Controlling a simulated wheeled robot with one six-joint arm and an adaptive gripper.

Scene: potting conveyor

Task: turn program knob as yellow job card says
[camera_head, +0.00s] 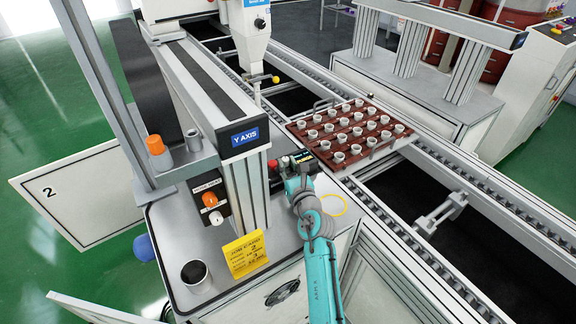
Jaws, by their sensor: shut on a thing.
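The yellow job card (245,254) stands at the front of the grey machine top. Its print is small; I can make out "JOB CARD", a 2 and a 3 below it. My teal arm reaches up from the bottom to a small dark control panel with a display (302,157). My gripper (290,176) is at this panel, shut on what seems to be the program knob. The knob is mostly hidden by the gripper, and its pointer and marks cannot be read.
A red button (272,164) is just left of my gripper. A grey post with a Y AXIS sign (244,138) rises further left. An orange knob (210,199) and a white knob (215,217) sit beyond it. A brown tray (340,158) of white pots lies on the conveyor behind.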

